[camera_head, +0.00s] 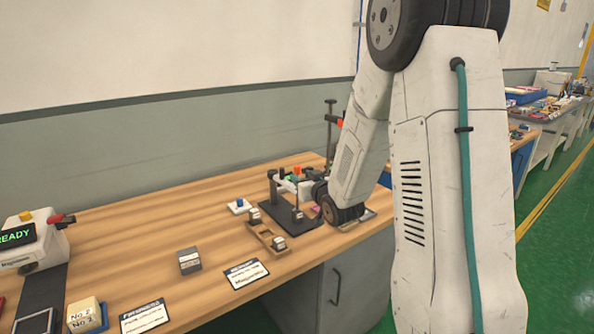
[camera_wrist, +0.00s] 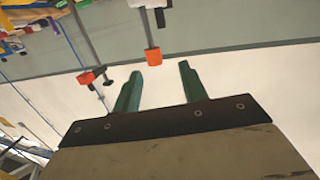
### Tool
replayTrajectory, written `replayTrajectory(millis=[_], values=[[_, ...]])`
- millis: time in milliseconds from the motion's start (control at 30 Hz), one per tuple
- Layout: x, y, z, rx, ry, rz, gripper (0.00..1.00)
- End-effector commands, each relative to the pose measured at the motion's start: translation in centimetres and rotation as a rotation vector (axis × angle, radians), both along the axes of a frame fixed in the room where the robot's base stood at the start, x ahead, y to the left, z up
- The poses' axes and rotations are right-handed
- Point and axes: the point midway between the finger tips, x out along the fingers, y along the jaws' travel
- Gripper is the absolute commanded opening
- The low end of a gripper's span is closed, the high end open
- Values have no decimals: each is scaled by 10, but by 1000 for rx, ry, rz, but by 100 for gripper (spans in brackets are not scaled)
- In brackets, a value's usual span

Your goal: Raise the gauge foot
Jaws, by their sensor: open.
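The gauge stands on a dark base plate (camera_head: 300,219) on the wooden bench, with a dark upright post (camera_head: 272,188). My gripper is beside the gauge in the head view, partly hidden by my own arm. In the wrist view my gripper (camera_wrist: 161,70) has its two green fingers apart and empty. The orange cylinder is just beyond the fingertips, roughly between them. The gauge foot cannot be clearly made out.
A tall dark stand (camera_head: 330,135) rises behind the gauge. A wooden holder (camera_head: 265,237) with small blocks, a grey block (camera_head: 189,261), a white piece with a blue top (camera_head: 239,206) and label cards (camera_head: 246,273) lie nearby. A READY display device (camera_head: 30,240) stands far left.

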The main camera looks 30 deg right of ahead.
Motion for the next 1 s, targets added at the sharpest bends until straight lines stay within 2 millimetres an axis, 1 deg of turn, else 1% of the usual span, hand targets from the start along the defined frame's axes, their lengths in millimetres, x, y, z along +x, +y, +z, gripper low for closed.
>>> replayTrajectory(millis=[33,67,167,267,367,500,700,833,1000], values=[[1,-6,-5,2,-33,1,43],[1,-8,-6,1,-52,3,43],[3,-11,-8,1,-93,8,43],[10,-13,-7,-1,-110,10,43],[23,-15,-7,0,-110,10,43],[47,-19,-7,1,-109,11,43],[71,-23,-7,1,-109,10,43],[78,-24,-6,0,-109,9,43],[79,-24,-6,0,-109,9,43]])
